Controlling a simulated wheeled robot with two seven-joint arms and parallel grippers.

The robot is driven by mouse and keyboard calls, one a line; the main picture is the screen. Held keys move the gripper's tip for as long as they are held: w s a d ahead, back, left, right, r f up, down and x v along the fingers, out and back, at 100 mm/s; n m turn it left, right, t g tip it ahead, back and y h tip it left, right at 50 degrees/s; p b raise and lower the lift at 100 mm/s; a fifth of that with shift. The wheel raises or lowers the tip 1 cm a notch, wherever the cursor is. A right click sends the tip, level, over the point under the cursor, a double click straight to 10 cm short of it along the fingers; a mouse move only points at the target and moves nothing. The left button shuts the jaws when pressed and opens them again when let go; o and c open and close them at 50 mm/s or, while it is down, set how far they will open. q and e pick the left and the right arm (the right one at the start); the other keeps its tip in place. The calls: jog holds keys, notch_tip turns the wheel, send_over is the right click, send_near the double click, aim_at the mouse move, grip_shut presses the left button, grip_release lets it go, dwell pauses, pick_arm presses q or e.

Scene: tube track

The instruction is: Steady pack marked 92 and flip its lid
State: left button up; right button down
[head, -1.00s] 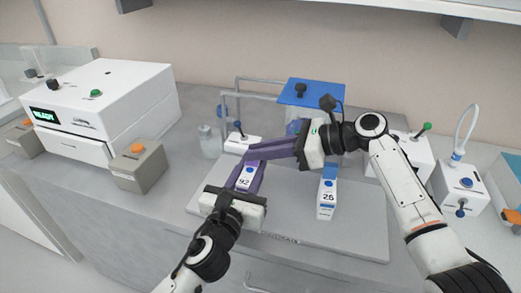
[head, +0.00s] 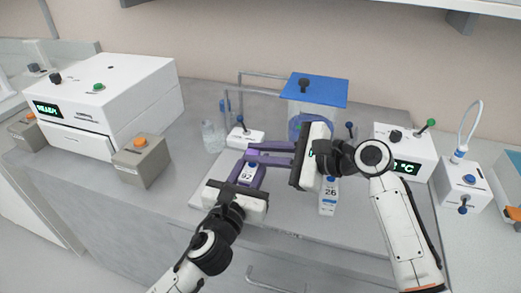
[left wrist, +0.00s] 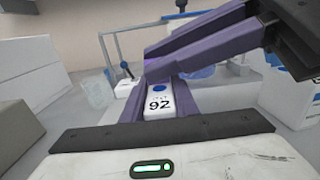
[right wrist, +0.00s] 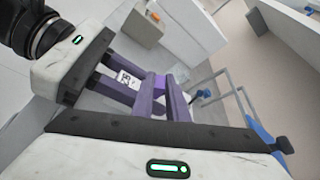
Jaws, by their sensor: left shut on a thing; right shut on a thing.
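The pack marked 92 (head: 250,173) is a white, narrow pack with a blue dot, upright on the grey mat (head: 290,222). My left gripper (head: 251,176) is shut on its sides from the front; the label also shows in the left wrist view (left wrist: 159,104). My right gripper (head: 250,154) reaches in from the right, its fingers shut at the top rear of this pack. A brighter purple piece (right wrist: 159,85), seemingly the lid, shows between its fingers in the right wrist view. The fingers hide most of the lid, so its angle is unclear.
A second pack marked 26 (head: 329,195) stands to the right, partly behind my right gripper. A blue-topped clear container (head: 315,92) and a small white lever device (head: 243,136) are behind.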

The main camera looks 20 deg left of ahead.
jog(key=shift+f, duration=0.1)
dwell(0.3)
jog(key=c, duration=1.7)
grip_release()
jog(key=shift+s, duration=0.1)
jog(key=v, duration=1.2)
jog(key=shift+s, duration=0.1)
pick_arm(q)
jog(key=o, duration=1.1)
